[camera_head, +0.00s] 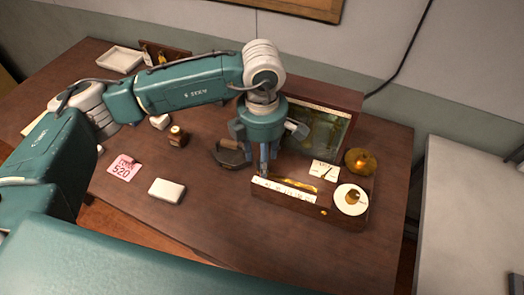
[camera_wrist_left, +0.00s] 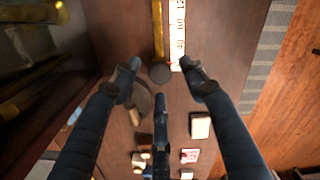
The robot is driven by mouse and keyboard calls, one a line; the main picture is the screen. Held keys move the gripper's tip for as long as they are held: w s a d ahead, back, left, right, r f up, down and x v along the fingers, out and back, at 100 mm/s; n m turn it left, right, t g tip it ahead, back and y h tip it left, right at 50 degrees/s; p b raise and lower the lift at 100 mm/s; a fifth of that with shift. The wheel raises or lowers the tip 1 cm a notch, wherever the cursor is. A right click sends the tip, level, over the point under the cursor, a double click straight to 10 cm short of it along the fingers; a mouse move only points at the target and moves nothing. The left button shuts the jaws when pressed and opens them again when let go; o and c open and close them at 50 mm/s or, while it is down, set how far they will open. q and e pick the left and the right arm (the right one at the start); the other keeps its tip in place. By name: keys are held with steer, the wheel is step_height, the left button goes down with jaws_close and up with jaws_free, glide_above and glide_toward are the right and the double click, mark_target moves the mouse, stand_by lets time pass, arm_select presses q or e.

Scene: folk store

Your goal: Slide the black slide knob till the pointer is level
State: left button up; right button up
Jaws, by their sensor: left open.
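The wooden balance box (camera_head: 318,213) stands on the table's right part, with a white number strip (camera_head: 283,194) along its front and a brass bar (camera_head: 300,185) behind it. A white card with a thin dark pointer (camera_head: 324,171) is at its middle; the exact tilt is too small to read. In the left wrist view, the dark round slide knob (camera_wrist_left: 160,74) is at the end of the brass bar (camera_wrist_left: 157,32), beside the number strip (camera_wrist_left: 178,35). My left gripper (camera_head: 264,168) points down at the strip's left end, fingers open around the knob without visible contact. The gripper hides the knob in the head view.
A brass weight (camera_head: 352,197) sits on a white round plate (camera_head: 350,209) at the box's right. A brown round pot (camera_head: 360,161) stands behind. A dark-rimmed object (camera_head: 230,155), white block (camera_head: 167,190), pink card (camera_head: 123,168) and small bottle (camera_head: 178,136) lie left.

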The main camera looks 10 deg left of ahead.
arm_select(q)
steer(key=shift+f, duration=0.95)
steer(key=shift+f+b, duration=0.2)
steer(key=shift+b, duration=0.5)
steer(key=c, duration=0.8)
steer(key=shift+c, duration=0.2)
